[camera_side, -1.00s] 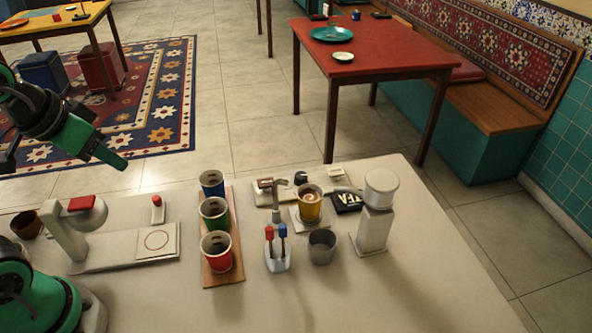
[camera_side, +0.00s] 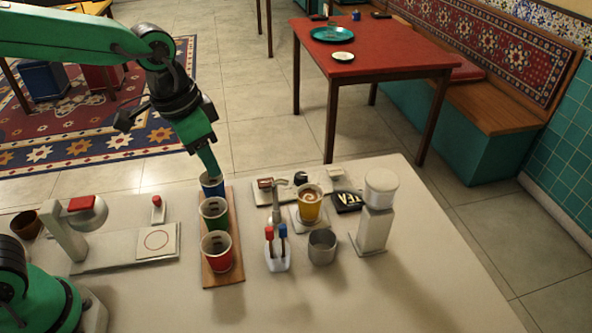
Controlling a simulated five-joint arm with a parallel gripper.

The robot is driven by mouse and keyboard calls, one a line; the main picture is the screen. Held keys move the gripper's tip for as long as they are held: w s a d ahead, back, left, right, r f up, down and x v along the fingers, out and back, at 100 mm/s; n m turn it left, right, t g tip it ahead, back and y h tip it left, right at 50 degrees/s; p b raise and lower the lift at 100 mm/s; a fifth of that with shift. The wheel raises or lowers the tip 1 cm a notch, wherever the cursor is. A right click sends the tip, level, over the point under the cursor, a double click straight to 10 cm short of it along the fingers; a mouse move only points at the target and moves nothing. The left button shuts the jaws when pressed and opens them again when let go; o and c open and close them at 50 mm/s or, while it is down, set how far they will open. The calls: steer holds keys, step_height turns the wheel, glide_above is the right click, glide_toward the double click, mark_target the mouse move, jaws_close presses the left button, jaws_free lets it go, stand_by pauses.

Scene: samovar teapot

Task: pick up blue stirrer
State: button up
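The blue stirrer (camera_side: 283,231) stands upright in a small white holder (camera_side: 278,263), with its blue top showing and its lower part hidden inside. A red stirrer (camera_side: 269,233) stands beside it on the left in the same holder. My gripper (camera_side: 211,170) points down above the blue cup (camera_side: 212,187), to the left of and farther back than the stirrers. Its fingers overlap the cup's rim in the picture, and I cannot tell whether they touch it. I see nothing held, and I cannot tell whether the fingers are open or shut.
A green cup (camera_side: 214,213) and a red cup (camera_side: 217,251) stand on a wooden board (camera_side: 236,203). A metal cup (camera_side: 322,248) is right of the holder. The table front is clear.

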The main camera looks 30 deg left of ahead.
mark_target(283, 235)
steer(key=w+d+f+m, duration=0.1)
steer(key=d+f, duration=0.2)
steer(key=d, duration=0.1)
steer(key=w+d+f+m+g, duration=0.1)
steer(key=d+f, duration=0.2)
steer(key=d, duration=0.1)
steer(key=w+d+f+m+g, duration=0.1)
steer(key=d+f, duration=0.2)
steer(key=d, duration=0.2)
steer(key=shift+w+d+m+y, duration=0.1)
steer(key=shift+m+y, duration=0.3)
steer(key=shift+f, duration=0.1)
steer(key=shift+f, duration=1.25)
steer(key=shift+f, duration=0.1)
steer(key=shift+f, duration=2.5)
steer(key=shift+c, duration=0.3)
jaws_close()
